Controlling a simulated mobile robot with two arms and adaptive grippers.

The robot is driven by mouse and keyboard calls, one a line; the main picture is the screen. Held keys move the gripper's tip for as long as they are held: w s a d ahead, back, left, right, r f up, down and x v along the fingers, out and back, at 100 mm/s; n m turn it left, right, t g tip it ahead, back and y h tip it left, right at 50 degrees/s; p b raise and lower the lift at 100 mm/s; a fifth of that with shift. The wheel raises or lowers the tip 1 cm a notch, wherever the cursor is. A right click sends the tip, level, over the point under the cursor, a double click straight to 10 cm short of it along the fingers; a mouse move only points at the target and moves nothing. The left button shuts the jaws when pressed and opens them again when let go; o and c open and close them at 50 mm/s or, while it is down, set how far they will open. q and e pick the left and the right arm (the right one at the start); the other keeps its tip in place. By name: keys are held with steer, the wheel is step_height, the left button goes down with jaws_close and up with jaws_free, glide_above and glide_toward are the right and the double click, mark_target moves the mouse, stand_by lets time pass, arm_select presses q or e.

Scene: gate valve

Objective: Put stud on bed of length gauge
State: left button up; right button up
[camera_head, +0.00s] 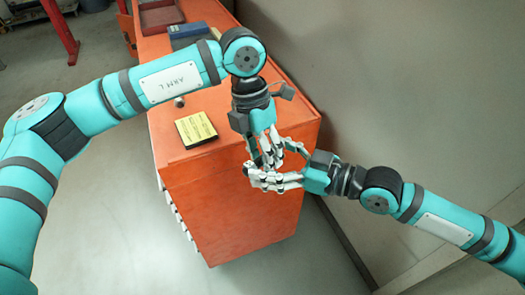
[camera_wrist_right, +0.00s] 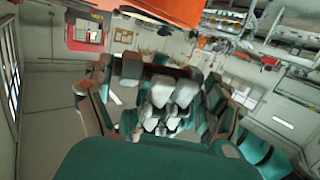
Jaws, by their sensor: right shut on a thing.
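My left gripper (camera_head: 266,160) hangs over the right front part of the orange cabinet top, fingers down. My right gripper (camera_head: 262,179) comes in from the right, and its fingers meet or overlap the left gripper's in the picture. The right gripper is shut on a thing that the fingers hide. Pale fingertips show close together in the right wrist view (camera_wrist_right: 168,105). I cannot tell whether the left gripper is open or shut. I cannot make out the stud or the length gauge in either view.
The orange cabinet (camera_head: 235,215) has drawers on its left side. On its top are a yellow-faced, dark-edged block (camera_head: 196,129), a small metal cylinder (camera_head: 179,101), a blue box (camera_head: 188,33) and a dark red tray (camera_head: 160,18). A grey wall (camera_head: 400,80) stands on the right.

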arm_select(q)
jaws_close()
arm_select(e)
steer(key=shift+r, duration=0.1)
steer(key=o, duration=1.2)
steer(key=shift+d, duration=0.1)
